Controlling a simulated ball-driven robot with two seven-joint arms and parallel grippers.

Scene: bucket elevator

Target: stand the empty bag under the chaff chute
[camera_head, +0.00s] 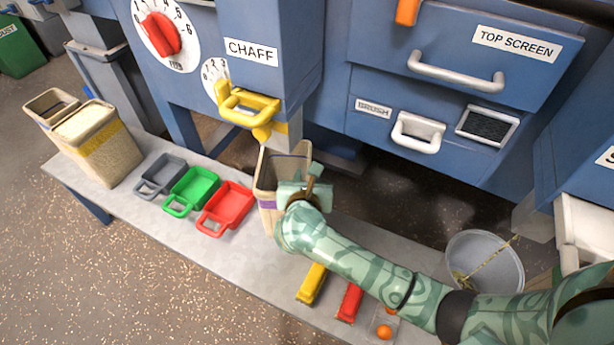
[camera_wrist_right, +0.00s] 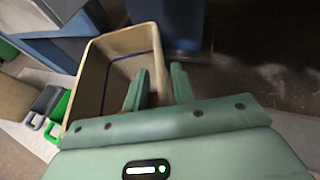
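The open-topped tan bag (camera_head: 268,178) with a purple stripe stands on the grey bench, just below and in front of the chaff chute (camera_head: 287,133). The wrist view shows its inside (camera_wrist_right: 122,72), which looks empty. My right gripper (camera_head: 303,180) is at the bag's right rim. In the wrist view my right gripper (camera_wrist_right: 158,88) has its fingers apart, one inside the bag and one outside, with the rim between them and a gap showing. The yellow chute handle (camera_head: 249,106) is below the CHAFF label (camera_head: 251,51). My left gripper is out of view.
A filled bag with a yellow band (camera_head: 105,150) and another bag (camera_head: 50,104) stand at the bench's left end. Grey (camera_head: 160,176), green (camera_head: 192,190) and red (camera_head: 226,208) scoops lie left of the bag. A bucket (camera_head: 485,262) is at right. Yellow (camera_head: 312,283) and red (camera_head: 350,302) pieces lie in front.

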